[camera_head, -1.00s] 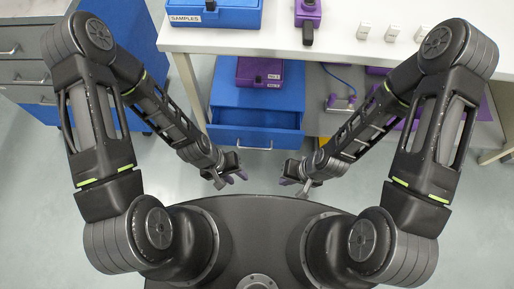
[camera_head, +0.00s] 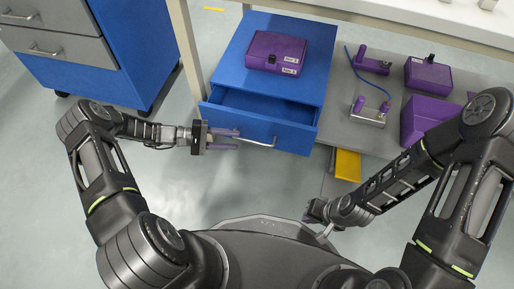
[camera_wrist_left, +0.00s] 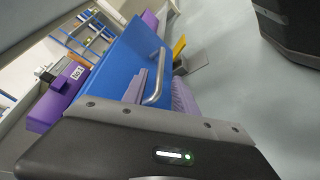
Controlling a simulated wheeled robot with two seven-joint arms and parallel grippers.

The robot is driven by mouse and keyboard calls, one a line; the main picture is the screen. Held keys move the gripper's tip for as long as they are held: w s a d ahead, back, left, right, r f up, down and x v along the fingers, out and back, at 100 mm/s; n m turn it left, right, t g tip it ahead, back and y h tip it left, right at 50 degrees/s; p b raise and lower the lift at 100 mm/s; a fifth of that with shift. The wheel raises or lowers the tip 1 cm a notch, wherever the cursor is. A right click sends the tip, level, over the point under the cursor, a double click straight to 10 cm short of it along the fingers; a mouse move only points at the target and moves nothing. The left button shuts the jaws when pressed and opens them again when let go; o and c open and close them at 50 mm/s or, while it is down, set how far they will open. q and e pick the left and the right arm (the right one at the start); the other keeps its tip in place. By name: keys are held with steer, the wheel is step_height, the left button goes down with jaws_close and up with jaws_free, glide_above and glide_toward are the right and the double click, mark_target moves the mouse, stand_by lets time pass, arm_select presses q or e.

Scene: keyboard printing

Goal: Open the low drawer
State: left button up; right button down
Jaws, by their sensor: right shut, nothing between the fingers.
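The blue drawer unit (camera_head: 232,62) stands on the floor under the table. Its drawer (camera_head: 228,122) is partly out, with the dark inside showing over the front. A metal bar handle (camera_head: 262,145) is on the drawer front; it also shows in the left wrist view (camera_wrist_left: 154,88). My left gripper (camera_head: 238,140) is open at the handle's left end. In the left wrist view, its purple fingers (camera_wrist_left: 158,93) are apart with the handle seen between them; contact is unclear. My right gripper (camera_head: 325,234) is shut and empty, low in front of my base.
A purple box (camera_head: 275,50) sits on the drawer unit. Purple devices (camera_head: 428,74) and a blue cable stand on the grey shelf (camera_head: 345,118) to the right. A table leg (camera_head: 185,50) is just left of the unit. A grey and blue cabinet (camera_head: 85,65) stands further left.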

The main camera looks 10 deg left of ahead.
mark_target(248, 141)
arm_select(q)
steer(key=shift+b+x, duration=0.75)
steer(key=shift+x, duration=3.2)
steer(key=shift+c, duration=0.2)
jaws_close()
